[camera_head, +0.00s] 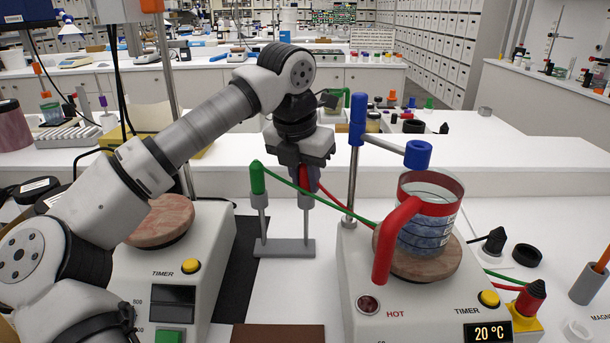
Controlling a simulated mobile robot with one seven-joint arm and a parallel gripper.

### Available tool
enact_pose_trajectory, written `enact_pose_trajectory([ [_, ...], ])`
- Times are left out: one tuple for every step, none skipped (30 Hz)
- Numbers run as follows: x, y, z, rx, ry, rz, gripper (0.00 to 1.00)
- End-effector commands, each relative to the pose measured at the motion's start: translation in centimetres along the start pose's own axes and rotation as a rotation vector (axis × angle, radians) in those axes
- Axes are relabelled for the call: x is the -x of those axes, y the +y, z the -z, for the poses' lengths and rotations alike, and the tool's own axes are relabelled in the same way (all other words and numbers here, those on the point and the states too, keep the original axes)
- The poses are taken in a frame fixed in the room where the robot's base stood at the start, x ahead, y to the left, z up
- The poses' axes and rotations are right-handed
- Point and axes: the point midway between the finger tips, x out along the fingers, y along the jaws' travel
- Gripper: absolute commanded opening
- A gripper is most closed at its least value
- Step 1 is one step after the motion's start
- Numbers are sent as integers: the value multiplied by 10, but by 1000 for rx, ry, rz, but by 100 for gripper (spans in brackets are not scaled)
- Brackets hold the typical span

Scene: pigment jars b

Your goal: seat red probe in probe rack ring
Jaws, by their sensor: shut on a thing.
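My gripper (306,178) points down and is shut on the red probe (303,177), just above the right post of the grey probe rack (285,248). The fingers partly hide the probe. I cannot tell whether its lower end is inside the right ring (306,202) or only over it. The rack stands on the white bench with a green probe (257,178) upright in its left holder. A red cable runs right from the red probe, and a green cable crosses in front of the rack's right side.
Right of the rack, a hot plate (367,320) carries a red-handled beaker (430,215); a blue-clamped stand (356,150) rises behind it. Another hot plate (205,275) stands left, under my arm. A dark mat (243,265) lies beside the rack.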

Motion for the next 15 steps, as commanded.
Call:
enact_pose_trajectory([
  [-2, 0, 1, 0, 0, 0, 0],
  [-1, 0, 0, 0, 0, 0, 27],
  [-1, 0, 0, 0, 0, 0, 33],
  [-1, 0, 0, 0, 0, 0, 37],
  [-1, 0, 0, 0, 0, 0, 40],
  [-1, 0, 0, 0, 0, 0, 46],
  [-1, 0, 0, 0, 0, 0, 49],
  [-1, 0, 0, 0, 0, 0, 49],
  [-1, 0, 0, 0, 0, 0, 49],
  [-1, 0, 0, 0, 0, 0, 49],
  [-1, 0, 0, 0, 0, 0, 49],
  [-1, 0, 0, 0, 0, 0, 49],
  [-1, 0, 0, 0, 1, 0, 49],
  [-1, 0, 0, 0, 1, 0, 49],
  [0, 0, 0, 0, 0, 0, 49],
])
